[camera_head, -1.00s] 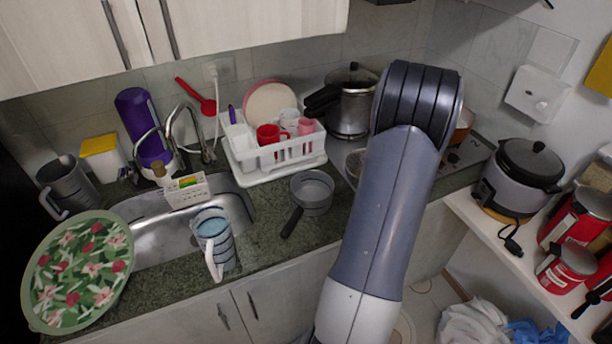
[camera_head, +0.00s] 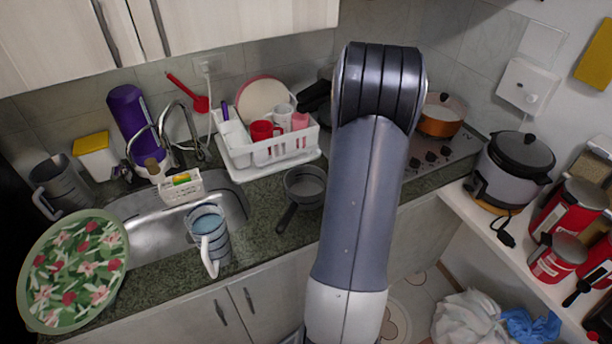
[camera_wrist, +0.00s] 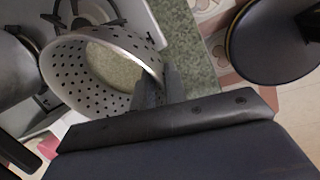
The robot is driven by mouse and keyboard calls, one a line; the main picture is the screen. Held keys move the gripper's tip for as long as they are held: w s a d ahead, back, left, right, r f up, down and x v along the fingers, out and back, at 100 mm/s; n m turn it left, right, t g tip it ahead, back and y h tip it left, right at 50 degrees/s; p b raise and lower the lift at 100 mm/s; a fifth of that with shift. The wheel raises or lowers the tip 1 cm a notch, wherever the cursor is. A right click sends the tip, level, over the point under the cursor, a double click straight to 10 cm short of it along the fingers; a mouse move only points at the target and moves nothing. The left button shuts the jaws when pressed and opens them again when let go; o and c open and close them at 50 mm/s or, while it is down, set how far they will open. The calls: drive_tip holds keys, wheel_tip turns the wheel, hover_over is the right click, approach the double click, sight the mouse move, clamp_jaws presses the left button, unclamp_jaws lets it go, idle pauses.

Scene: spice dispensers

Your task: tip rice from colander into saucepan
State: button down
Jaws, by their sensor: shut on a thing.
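A pale grey colander (camera_wrist: 75,82) with rows of dark holes is in the wrist view, tilted, with its open side towards the picture's right. A pale beige patch, seemingly the rice (camera_wrist: 115,66), shows inside it. My gripper (camera_wrist: 157,88) is shut on the colander's near rim. In the head view my arm hides the gripper and colander. A small grey saucepan (camera_head: 306,183) with a long dark handle stands on the counter left of my arm. Its inside looks empty.
A white dish rack (camera_head: 268,152) with cups stands behind the saucepan. The sink (camera_head: 155,235) and a striped jug (camera_head: 208,232) are left. An orange pot (camera_head: 440,118) stands on the stove (camera_head: 428,158) at right. Bare counter (camera_head: 262,226) lies left of the saucepan's handle.

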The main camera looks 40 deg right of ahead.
drive_tip(key=a+r+h, duration=0.1)
drive_tip(key=w+a+g+h, duration=0.1)
drive_tip(key=w+a+r+h, duration=0.1)
drive_tip(key=a, duration=0.1)
drive_tip(key=shift+w+r+g+h, duration=0.1)
drive_tip(key=shift+r+g+h, duration=0.2)
drive_tip(key=shift+g+h, duration=0.1)
drive_tip(key=shift+w+a+r+n+g+h, duration=0.2)
drive_tip(key=shift+a+r+g+h, duration=0.2)
drive_tip(key=shift+h, duration=0.3)
drive_tip(key=shift+w+a+r+n+g+h, duration=0.2)
drive_tip(key=shift+a+r+g+h, duration=0.1)
drive_tip(key=shift+r+h, duration=0.3)
idle(0.8)
drive_tip(key=shift+w+a+r+g+h+b, duration=0.25)
drive_tip(key=shift+a+r+g+h+b, duration=0.15)
drive_tip(key=shift+h+b, duration=0.5)
drive_tip(key=shift+w+a+r+g+h+b, duration=0.15)
drive_tip(key=shift+w+a+g+h+b, duration=0.25)
drive_tip(key=shift+h+b, duration=0.45)
idle(0.5)
drive_tip(key=shift+w+a+r+n+h+b, duration=0.15)
drive_tip(key=shift+a+n+h+b, duration=0.2)
drive_tip(key=shift+a, duration=0.2)
drive_tip(key=shift+w+a, duration=0.15)
drive_tip(key=shift+a, duration=0.1)
drive_tip(key=shift+w+a+r+g+h+b, duration=0.1)
drive_tip(key=shift+w+a+g+h+b, duration=0.1)
drive_tip(key=shift+a+g+h+b, duration=0.15)
